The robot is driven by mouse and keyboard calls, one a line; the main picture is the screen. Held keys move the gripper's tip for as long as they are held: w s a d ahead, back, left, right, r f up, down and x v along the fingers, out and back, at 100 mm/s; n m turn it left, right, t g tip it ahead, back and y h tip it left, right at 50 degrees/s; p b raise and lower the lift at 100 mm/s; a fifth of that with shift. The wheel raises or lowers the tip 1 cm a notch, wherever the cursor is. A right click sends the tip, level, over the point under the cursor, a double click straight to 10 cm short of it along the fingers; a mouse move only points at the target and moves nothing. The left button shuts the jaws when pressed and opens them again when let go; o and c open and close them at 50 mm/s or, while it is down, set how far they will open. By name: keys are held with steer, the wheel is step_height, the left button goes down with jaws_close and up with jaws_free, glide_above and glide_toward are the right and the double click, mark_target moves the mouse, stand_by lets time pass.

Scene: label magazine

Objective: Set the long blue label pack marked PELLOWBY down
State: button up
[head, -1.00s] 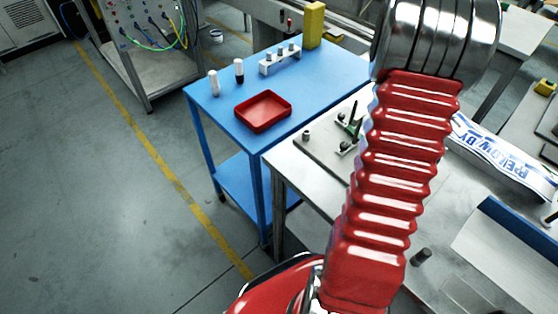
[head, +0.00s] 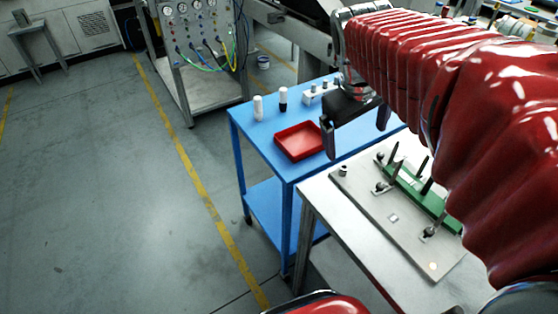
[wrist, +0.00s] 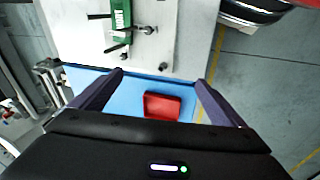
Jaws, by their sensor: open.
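The long blue label pack marked PELLOWBY does not show in either view now. My gripper (head: 356,130) is open, with its dark fingers spread. In the head view it appears in front of the blue table (head: 262,165), near the red tray (head: 300,140). In the wrist view the open fingers (wrist: 160,78) have nothing between them but the view down to the blue table and the red tray (wrist: 162,105), so my gripper is empty.
A grey bench holds a metal plate (head: 393,218) with upright pins and a green strip (head: 415,192). A gauge stand (head: 205,70) is behind.

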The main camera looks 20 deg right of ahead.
steer(key=s+a+f+t+y, duration=0.1)
steer(key=s+a, duration=0.1)
steer(key=a, duration=0.3)
steer(key=s+a+f+t+y, duration=0.1)
steer(key=s+a, duration=0.2)
steer(key=a, duration=0.3)
steer(key=s+a+f+m+t+y, duration=0.1)
steer(key=s+a+f, duration=0.1)
steer(key=a, duration=0.4)
steer(key=shift+s+t, duration=0.3)
steer(key=shift+t, duration=0.1)
steer(key=shift+f, duration=0.1)
